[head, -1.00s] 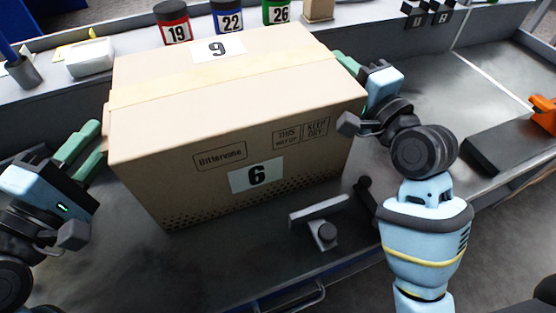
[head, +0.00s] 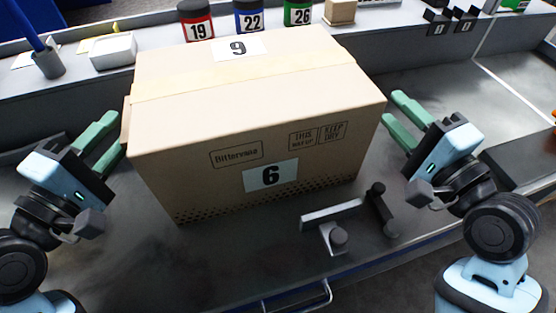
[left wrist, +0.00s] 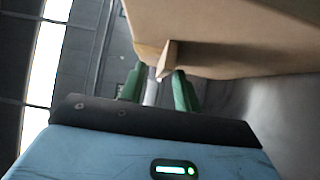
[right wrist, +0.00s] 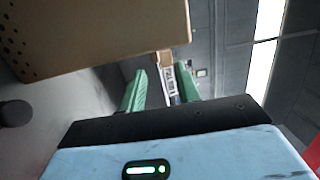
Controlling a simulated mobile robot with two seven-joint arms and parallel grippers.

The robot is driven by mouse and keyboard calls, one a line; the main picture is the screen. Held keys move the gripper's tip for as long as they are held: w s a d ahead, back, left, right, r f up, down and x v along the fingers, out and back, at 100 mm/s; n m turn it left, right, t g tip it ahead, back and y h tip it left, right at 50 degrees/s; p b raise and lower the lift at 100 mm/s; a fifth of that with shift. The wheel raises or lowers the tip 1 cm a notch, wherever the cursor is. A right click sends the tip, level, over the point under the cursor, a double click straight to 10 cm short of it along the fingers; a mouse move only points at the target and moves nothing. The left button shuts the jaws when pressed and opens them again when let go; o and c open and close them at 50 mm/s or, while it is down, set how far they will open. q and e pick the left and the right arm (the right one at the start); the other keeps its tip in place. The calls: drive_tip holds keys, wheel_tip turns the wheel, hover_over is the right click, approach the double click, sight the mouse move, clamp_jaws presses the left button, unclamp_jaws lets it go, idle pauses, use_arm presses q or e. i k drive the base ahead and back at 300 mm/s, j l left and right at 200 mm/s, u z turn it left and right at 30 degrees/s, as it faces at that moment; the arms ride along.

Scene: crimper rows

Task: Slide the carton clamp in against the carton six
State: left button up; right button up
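Carton six (head: 215,185) is a large tan taped box standing upright on the grey bench, with a "6" label on its front and a "9" on top. The carton clamp (head: 332,214), a grey bar with a dark knob, lies in front of its lower right, apart from it. A dark lever-like piece (head: 379,208) is beside it. My left gripper (head: 115,132) is open at the carton's left side. In the left wrist view a tan flap (left wrist: 167,60) hangs near its fingers; contact is unclear. My right gripper (head: 392,107) is open and empty, just off the carton's right side.
Jars numbered 19 (head: 196,20), 22 (head: 249,15) and 26 (head: 297,12) stand on the ledge behind the carton. A white container (head: 112,50) and a pen cup (head: 47,62) are at the back left. The bench right of the carton is largely clear.

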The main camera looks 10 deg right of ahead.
sight(335, 239)
drive_tip(key=k+j, duration=0.65)
drive_tip(key=k, duration=0.25)
